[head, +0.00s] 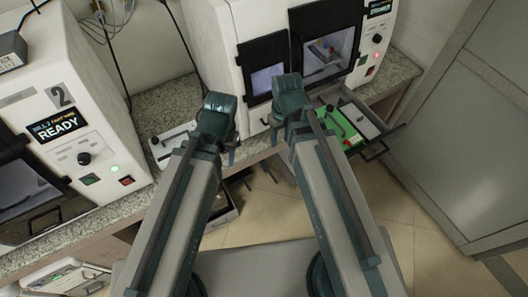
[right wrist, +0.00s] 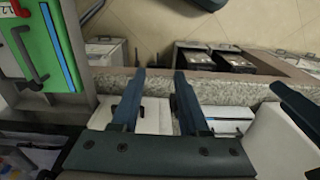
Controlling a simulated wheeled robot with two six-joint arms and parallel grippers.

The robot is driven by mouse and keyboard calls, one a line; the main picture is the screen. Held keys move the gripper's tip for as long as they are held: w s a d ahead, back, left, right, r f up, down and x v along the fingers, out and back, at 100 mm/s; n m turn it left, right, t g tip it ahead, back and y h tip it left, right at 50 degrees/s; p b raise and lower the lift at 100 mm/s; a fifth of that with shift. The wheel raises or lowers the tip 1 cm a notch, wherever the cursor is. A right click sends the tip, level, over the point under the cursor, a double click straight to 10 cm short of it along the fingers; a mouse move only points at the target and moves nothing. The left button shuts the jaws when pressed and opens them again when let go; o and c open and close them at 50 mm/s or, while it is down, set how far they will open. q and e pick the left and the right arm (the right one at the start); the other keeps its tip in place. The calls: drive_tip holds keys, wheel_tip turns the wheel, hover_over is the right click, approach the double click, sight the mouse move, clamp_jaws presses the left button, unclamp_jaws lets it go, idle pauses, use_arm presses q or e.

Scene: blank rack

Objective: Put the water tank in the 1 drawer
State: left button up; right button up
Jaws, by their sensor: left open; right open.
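A white tank (head: 172,146) with a dark handle lies on the counter between the two machines. A white box with a dark handle and a blue strip (right wrist: 222,119) shows past my right gripper; it looks like the same tank. A drawer (head: 378,143) stands open under the right machine. My left gripper (head: 222,146) is open, right of the white tank. My right gripper (head: 289,120) is open and empty, left of the green box; its fingers (right wrist: 166,82) point across the counter edge.
A white mill marked 2 and READY (head: 62,110) stands at the left. Another white machine (head: 228,45) with a dark window stands at the back. The speckled counter (head: 165,100) runs between them. Dark bins (right wrist: 222,58) stand below it. The tiled floor (head: 270,205) is open at the right.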

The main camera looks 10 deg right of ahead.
drive_tip(key=s+a+h, duration=0.1)
drive_tip(key=s+a, duration=0.4)
drive_tip(key=a, duration=0.1)
drive_tip(key=shift+g+h, duration=0.3)
wheel_tip(320, 180, down, 5)
drive_tip(key=b, duration=0.5)
drive_tip(key=shift+f, duration=0.15)
idle(0.6)
